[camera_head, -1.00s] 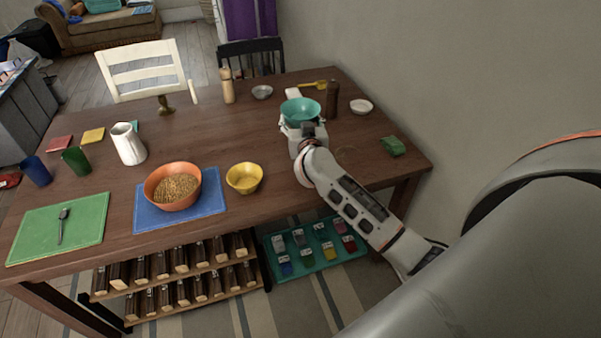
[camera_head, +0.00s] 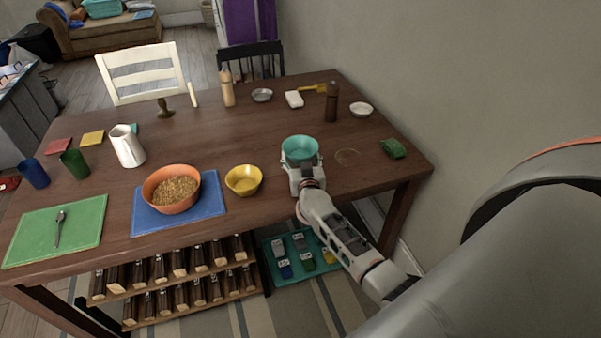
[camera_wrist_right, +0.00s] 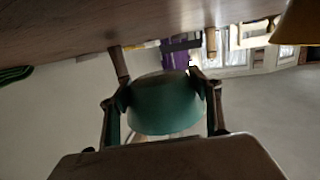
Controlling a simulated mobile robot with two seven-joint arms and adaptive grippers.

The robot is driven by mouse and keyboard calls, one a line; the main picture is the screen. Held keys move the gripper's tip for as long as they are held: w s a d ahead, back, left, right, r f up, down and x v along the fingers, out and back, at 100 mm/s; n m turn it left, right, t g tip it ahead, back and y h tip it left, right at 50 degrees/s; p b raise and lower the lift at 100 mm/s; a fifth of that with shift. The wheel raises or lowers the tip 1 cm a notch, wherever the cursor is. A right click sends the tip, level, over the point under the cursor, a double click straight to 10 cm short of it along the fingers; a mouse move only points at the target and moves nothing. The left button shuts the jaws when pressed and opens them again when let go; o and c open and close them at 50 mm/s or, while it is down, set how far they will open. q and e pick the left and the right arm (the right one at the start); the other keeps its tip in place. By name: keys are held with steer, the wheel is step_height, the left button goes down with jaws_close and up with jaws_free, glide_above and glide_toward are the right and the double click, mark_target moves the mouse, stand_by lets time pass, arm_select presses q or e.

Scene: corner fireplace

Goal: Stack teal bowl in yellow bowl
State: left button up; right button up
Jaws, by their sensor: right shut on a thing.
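The teal bowl (camera_head: 300,149) is held upright by my right gripper (camera_head: 303,166), to the right of the yellow bowl and apart from it. In the right wrist view the teal bowl (camera_wrist_right: 166,103) sits between the two fingers of my right gripper (camera_wrist_right: 164,100), which are shut on it. The yellow bowl (camera_head: 243,181) is empty and stands on the wooden table just right of the blue mat; a yellow edge (camera_wrist_right: 298,25) shows at the top right of the wrist view. My left gripper is not in view.
An orange bowl (camera_head: 160,203) of grainy food stands on a blue mat (camera_head: 208,206). A brown bottle (camera_head: 332,102), a white block (camera_head: 293,99), a white bowl (camera_head: 360,109) and a green item (camera_head: 393,148) lie farther back and right. The wooden table (camera_head: 225,135) is clear behind the yellow bowl.

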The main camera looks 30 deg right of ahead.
step_height(320, 180, down, 2)
steer(key=shift+f+b, duration=0.1)
steer(key=shift+b, duration=0.3)
steer(key=shift+f, duration=0.1)
step_height(320, 180, down, 3)
steer(key=shift+f+b, duration=0.1)
steer(key=shift+b, duration=0.95)
steer(key=shift+f, duration=0.2)
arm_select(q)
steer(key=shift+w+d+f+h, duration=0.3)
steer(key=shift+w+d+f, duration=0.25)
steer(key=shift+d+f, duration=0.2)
arm_select(e)
steer(key=shift+r, duration=0.1)
steer(key=shift+f+b, duration=0.3)
steer(key=shift+f, duration=0.35)
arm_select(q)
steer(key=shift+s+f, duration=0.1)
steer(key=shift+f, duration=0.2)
arm_select(e)
steer(key=o, duration=1.3)
steer(key=shift+f, duration=0.1)
